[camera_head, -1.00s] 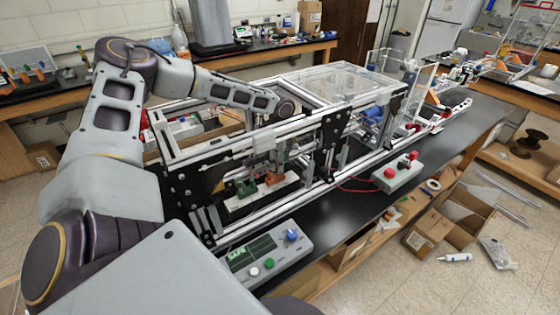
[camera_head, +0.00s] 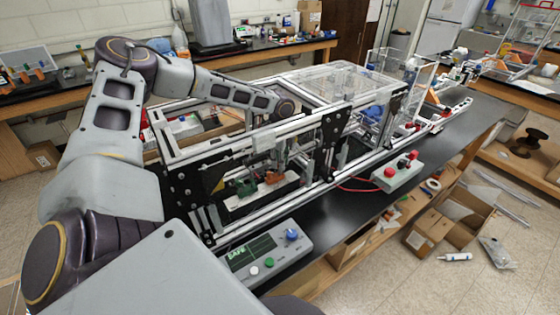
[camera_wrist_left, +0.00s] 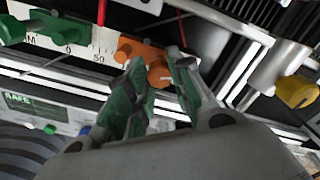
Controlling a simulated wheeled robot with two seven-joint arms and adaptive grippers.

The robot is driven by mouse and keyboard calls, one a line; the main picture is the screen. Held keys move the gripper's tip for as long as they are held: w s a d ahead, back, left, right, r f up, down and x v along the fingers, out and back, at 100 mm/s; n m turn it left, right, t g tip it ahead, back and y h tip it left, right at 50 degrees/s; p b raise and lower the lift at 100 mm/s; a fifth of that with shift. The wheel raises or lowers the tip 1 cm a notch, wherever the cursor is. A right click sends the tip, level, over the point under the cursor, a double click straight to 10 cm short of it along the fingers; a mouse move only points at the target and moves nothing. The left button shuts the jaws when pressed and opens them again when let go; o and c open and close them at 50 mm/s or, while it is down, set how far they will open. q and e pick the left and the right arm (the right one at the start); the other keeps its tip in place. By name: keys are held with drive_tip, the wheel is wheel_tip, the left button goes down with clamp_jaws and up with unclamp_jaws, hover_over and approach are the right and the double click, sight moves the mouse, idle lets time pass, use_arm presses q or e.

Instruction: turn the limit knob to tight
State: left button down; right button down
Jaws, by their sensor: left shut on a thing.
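An orange knob-like piece (camera_wrist_left: 143,52) sits on a white numbered scale (camera_wrist_left: 78,40) in the left wrist view, with "50" printed near it. My left gripper (camera_wrist_left: 160,70) has its green-padded fingers on either side of the orange piece's lower end and is shut on it. A green piece (camera_wrist_left: 50,26) sits further left on the scale. In the head view the orange piece (camera_head: 272,178) and the green piece (camera_head: 244,187) are low inside the frame. I cannot read the knob's setting or a "tight" mark. My right gripper is not seen.
Metal extrusions (camera_head: 282,203) enclose the scale closely. A grey control box (camera_head: 266,254) with a blue knob (camera_head: 292,235) and a screen reading "SAFE" stands in front. A box with red buttons (camera_head: 398,176) is to the right. Black bench top between them is clear.

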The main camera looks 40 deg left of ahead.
use_arm(q)
drive_tip(key=shift+f+m+b, duration=0.1)
drive_tip(key=shift+m+b, duration=0.95)
drive_tip(key=shift+m, duration=0.25)
drive_tip(key=m+b, duration=0.1)
drive_tip(key=m, duration=0.2)
drive_tip(key=m+b, duration=0.1)
drive_tip(key=m, duration=0.2)
drive_tip(key=shift+m, duration=0.4)
drive_tip(key=m, duration=0.4)
drive_tip(key=shift+m, duration=0.3)
drive_tip(key=c, duration=1.2)
unclamp_jaws()
